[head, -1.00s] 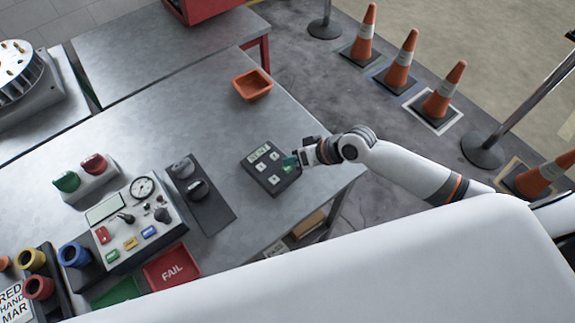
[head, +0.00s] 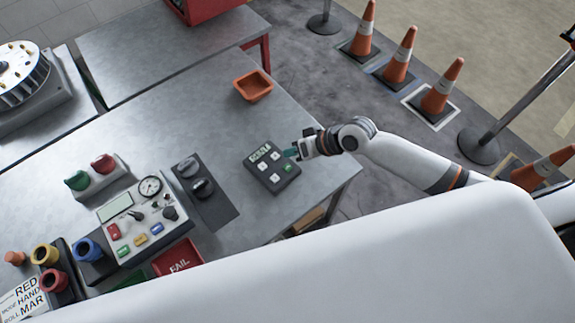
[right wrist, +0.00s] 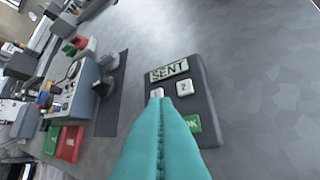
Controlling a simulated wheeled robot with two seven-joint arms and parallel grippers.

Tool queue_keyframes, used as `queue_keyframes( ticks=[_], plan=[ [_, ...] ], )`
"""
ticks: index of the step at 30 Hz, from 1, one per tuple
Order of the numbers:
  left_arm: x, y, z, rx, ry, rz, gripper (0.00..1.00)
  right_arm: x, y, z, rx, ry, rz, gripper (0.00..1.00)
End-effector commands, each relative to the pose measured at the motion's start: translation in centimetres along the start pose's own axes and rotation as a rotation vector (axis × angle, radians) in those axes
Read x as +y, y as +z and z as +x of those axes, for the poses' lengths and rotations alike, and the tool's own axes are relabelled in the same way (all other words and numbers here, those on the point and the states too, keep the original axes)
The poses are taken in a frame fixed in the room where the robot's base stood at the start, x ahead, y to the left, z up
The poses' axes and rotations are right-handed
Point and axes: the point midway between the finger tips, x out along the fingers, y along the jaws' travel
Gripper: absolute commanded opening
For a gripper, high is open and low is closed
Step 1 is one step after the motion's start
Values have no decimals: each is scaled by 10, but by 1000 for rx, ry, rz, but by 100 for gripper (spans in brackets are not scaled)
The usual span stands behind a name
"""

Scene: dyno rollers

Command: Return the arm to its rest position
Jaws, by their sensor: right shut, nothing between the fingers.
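My right gripper (head: 293,153) is shut and empty, its teal fingertips above the right edge of a dark keypad (head: 271,167) on the metal table. In the right wrist view the closed teal fingers (right wrist: 162,130) cover part of the keypad (right wrist: 203,106). Its display (right wrist: 169,71) reads "SENT", and a green "OK" key (right wrist: 194,123) shows beside the fingers. The right arm reaches in from the right over the table's edge. I cannot tell from the wrist view whether the fingertips touch the keypad. My left gripper is not in view.
An orange tray (head: 253,86) stands at the back of the table (head: 215,120). A control panel (head: 140,215), two dark knobs (head: 203,188) and a red FAIL tray (head: 178,259) are to the left. Traffic cones (head: 400,58) and a barrier post (head: 478,146) stand on the floor right.

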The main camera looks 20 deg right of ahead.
Motion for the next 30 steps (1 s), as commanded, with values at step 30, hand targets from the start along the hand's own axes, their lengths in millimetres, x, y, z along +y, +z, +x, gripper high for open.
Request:
queue_keyframes(
  ticks=[30],
  plan=[
    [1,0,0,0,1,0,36,48,-110,-79,155,-373,-175,0]
  ],
)
